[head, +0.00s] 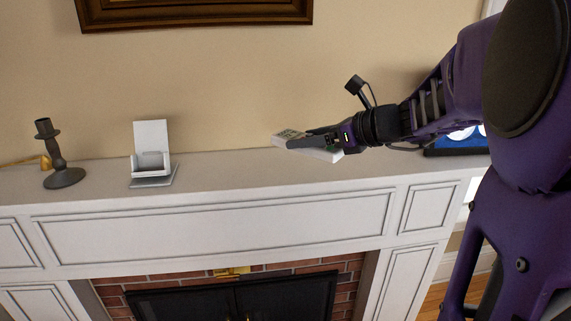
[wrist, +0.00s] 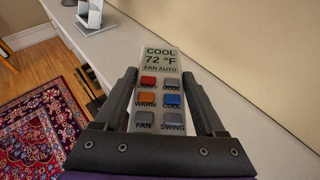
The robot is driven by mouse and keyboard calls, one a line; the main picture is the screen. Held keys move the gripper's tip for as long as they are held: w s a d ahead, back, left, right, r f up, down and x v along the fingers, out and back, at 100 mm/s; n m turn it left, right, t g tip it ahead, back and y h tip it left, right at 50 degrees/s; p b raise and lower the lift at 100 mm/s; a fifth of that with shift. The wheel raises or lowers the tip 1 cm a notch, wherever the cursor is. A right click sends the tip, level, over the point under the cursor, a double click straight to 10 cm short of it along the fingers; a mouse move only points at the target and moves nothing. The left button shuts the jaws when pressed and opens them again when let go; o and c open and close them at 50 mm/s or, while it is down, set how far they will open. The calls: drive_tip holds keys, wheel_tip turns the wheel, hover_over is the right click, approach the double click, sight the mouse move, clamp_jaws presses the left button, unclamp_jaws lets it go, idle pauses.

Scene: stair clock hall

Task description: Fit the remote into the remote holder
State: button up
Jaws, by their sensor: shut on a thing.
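The remote (wrist: 159,92) is white, with a display reading "COOL 72 °F FAN AUTO" and red, orange, blue and grey buttons. My gripper (wrist: 165,100) is shut on it, one finger along each long side. In the head view the remote (head: 291,136) is above the right part of the mantel, its display end pointing left; whether it touches the mantel is unclear. The remote holder (head: 151,162) is a white stand with a tall back and a front pocket, upright on the mantel to the left, well apart from my gripper. Part of it shows at the wrist view's top (wrist: 91,13).
A dark candlestick (head: 58,160) stands on the mantel (head: 230,175) left of the holder. A blue object (head: 455,142) is at the right end. The mantel between holder and remote is clear. A framed picture (head: 195,14) hangs on the wall above.

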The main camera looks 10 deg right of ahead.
sight(306, 178)
wheel_tip(306, 178, down, 7)
drive_tip(key=shift+r+b, duration=0.15)
drive_tip(key=shift+b, duration=0.3)
drive_tip(key=shift+f, duration=0.2)
drive_tip(key=o, duration=1.5)
drive_tip(key=shift+r, duration=0.15)
drive_tip(key=shift+s+d+r, duration=0.1)
drive_tip(key=shift+r, duration=0.15)
drive_tip(key=p+v, duration=0.1)
drive_tip(key=v, duration=1)
drive_tip(key=shift+s+d+p, duration=0.25)
drive_tip(key=shift+s+p, duration=0.05)
